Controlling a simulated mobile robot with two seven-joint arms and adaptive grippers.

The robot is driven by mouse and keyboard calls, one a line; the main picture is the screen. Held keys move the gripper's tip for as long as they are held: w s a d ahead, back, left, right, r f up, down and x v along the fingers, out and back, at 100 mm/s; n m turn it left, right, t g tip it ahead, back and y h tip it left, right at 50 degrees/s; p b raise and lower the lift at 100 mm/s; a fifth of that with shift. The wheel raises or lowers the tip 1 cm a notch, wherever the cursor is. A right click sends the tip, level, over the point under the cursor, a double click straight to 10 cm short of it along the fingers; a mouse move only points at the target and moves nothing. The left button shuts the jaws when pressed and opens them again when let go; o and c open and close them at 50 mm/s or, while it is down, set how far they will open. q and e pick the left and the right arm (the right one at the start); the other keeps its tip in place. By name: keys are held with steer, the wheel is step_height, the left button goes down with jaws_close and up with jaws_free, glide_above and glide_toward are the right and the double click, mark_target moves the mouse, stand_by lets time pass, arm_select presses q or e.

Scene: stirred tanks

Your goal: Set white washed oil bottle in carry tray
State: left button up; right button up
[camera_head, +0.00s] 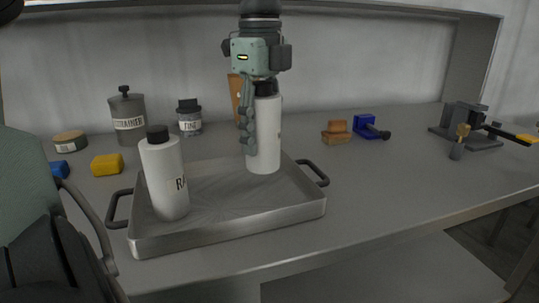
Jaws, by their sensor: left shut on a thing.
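Behind the tray are a strainer canister (128,118), a jar labelled "FINE" (189,117), a round tin (70,142) and a yellow block (107,165). Wooden blocks (337,133), a blue tool (367,127) and a dark fixture (466,127) are to the right. The bench's right front is clear.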

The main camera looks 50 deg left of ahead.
mark_target(271, 159)
arm_select(q)
steer(key=shift+w+d+f, duration=0.5)
steer(key=shift+w+d, duration=0.05)
steer(key=shift+d, duration=0.1)
steer(key=shift+f, duration=0.2)
step_height(271, 159, down, 3)
steer(key=shift+f+p, duration=0.15)
steer(key=shift+p, duration=0.15)
steer(key=shift+f, duration=0.3)
steer(key=o, duration=1.4)
steer(key=shift+o, duration=0.3)
arm_select(e)
steer(key=shift+s+f, duration=0.2)
steer(key=shift+f, duration=0.55)
